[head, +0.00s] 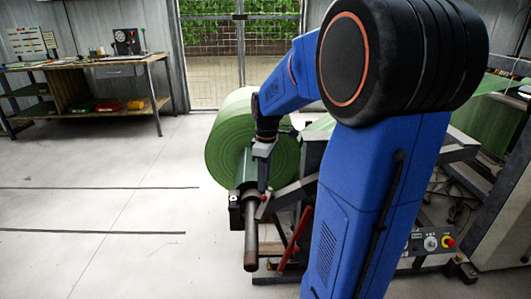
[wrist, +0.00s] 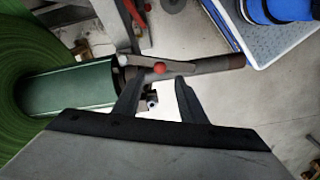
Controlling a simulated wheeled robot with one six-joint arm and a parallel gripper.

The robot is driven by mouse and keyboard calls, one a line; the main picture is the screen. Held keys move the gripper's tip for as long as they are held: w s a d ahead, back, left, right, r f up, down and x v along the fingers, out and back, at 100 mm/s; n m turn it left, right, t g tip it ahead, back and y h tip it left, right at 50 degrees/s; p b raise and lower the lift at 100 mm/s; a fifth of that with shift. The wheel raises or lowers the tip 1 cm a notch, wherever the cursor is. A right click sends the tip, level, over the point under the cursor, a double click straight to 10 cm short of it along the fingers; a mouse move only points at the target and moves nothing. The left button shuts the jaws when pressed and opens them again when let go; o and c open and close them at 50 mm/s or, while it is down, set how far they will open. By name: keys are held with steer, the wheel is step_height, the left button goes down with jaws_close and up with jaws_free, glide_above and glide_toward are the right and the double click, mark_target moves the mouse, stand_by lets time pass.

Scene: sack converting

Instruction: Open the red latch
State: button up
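A grey latch lever (wrist: 175,69) with a red ball knob (wrist: 159,67) lies across the end of the roll's shaft in the wrist view. The knob also shows small in the head view (head: 264,198). My gripper (wrist: 161,80) is open, with its two dark fingers apart. In the wrist view the knob appears just beyond the fingertips, between them; I cannot tell whether they touch it. In the head view my gripper (head: 262,182) points down above the shaft end, and its fingers are hard to make out.
A large green roll (head: 222,143) sits on a brown shaft (head: 250,240) that juts toward the viewer. A red bar (head: 296,240) slants beside it. A control box (head: 432,243) is at the lower right. A workbench (head: 90,68) stands at the back left. The floor at left is clear.

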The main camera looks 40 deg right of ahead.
mark_target(266, 195)
step_height(266, 195, up, 11)
steer(key=shift+d, duration=0.15)
steer(key=shift+s, duration=0.15)
stand_by(0.5)
